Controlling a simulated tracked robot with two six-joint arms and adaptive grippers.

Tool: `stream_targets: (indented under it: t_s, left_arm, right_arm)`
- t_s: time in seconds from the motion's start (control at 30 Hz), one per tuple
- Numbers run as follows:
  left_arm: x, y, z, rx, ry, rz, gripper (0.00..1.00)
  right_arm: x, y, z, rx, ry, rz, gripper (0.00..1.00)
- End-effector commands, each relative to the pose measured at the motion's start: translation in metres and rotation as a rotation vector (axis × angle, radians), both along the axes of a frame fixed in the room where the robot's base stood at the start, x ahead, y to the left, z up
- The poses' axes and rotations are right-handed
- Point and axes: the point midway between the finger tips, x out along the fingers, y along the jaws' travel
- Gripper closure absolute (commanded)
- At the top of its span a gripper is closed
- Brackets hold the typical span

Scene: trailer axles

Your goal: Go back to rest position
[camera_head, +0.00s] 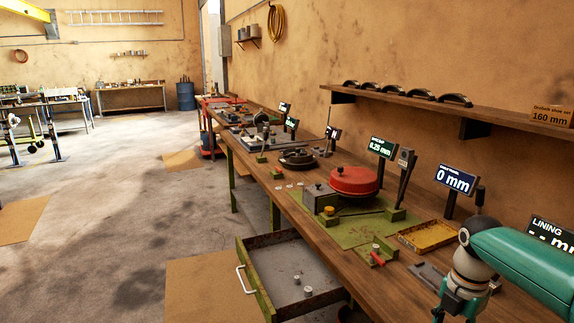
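My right arm (520,262) comes in from the right edge, over the near end of the long workbench (400,290). Its teal link leads to a pale wrist that points down. The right gripper (452,310) is only partly visible at the bottom edge; its fingertips are cut off, so I cannot tell whether it is open, shut or holding anything. My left arm and gripper are not in view.
A red drum (354,180) sits on a green mat (345,232), near a yellow tray (428,236) and several displays, including one reading 0 mm (456,180). An open drawer (275,262) juts left from the bench. Floor to the left (110,220) is mostly clear.

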Motion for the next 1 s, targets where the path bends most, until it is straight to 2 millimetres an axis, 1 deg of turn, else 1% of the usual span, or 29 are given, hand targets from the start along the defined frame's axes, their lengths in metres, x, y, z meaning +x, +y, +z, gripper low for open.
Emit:
stream_targets:
  t_s: [0.03,0.17,0.27,0.47,0.57,0.63,0.67,0.7,0.77,0.8,0.87,0.9,0.97,1.0]
  left_arm:
    - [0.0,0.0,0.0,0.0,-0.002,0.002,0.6]
    - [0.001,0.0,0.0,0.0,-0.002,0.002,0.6]
    - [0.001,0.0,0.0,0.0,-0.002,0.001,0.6]
    - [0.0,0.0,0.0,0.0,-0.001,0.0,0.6]
    - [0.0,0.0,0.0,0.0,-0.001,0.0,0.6]
    - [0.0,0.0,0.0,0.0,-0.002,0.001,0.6]
    - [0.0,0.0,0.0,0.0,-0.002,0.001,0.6]
    - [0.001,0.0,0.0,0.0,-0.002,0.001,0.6]
    - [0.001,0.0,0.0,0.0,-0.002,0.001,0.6]
    - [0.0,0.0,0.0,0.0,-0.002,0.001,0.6]
    - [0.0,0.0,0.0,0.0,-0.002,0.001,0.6]
    - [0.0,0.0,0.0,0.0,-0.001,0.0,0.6]
    - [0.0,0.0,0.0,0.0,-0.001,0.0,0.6]
    - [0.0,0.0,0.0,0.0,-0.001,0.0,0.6]
  right_arm:
    - [0.0,0.002,-0.015,0.004,0.032,0.005,0.5]
    - [-0.01,0.006,-0.04,0.013,0.1,0.017,0.5]
    - [-0.021,0.013,-0.061,0.025,0.161,0.031,0.5]
    - [-0.045,0.036,-0.116,0.067,0.274,0.056,0.5]
    - [-0.062,0.055,-0.153,0.094,0.326,0.028,0.5]
    - [-0.078,0.072,-0.184,0.116,0.364,-0.022,0.5]
    - [-0.087,0.082,-0.199,0.124,0.381,-0.058,0.5]
    - [-0.101,0.095,-0.219,0.137,0.404,-0.116,0.5]
    - [-0.124,0.115,-0.247,0.15,0.436,-0.228,0.5]
    - [-0.14,0.129,-0.265,0.156,0.453,-0.318,0.5]
    - [-0.167,0.15,-0.289,0.159,0.481,-0.482,0.5]
    - [-0.185,0.164,-0.302,0.157,0.496,-0.609,0.5]
    - [-0.208,0.18,-0.317,0.148,0.507,-0.805,0.5]
    - [-0.22,0.189,-0.325,0.142,0.51,-0.937,0.5]
